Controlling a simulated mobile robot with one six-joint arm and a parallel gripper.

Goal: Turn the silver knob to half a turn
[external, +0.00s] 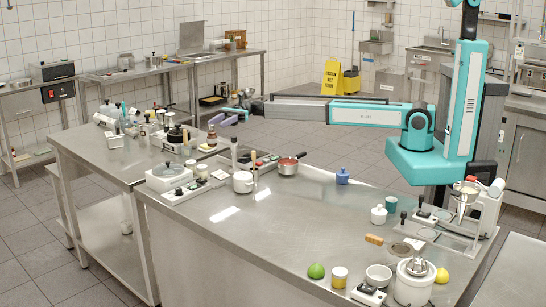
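My turquoise and grey arm reaches left across the tables from the right side. I cannot pick out the silver knob for certain. Small knobs and levers show on a control strip (184,194) at the front table's left end and on another strip (262,163) behind it, but they are too small to tell their finish or turn. The gripper appears apart from these strips.
The front steel table (240,228) has a clear middle. A yellow wet-floor sign (332,78) stands behind.

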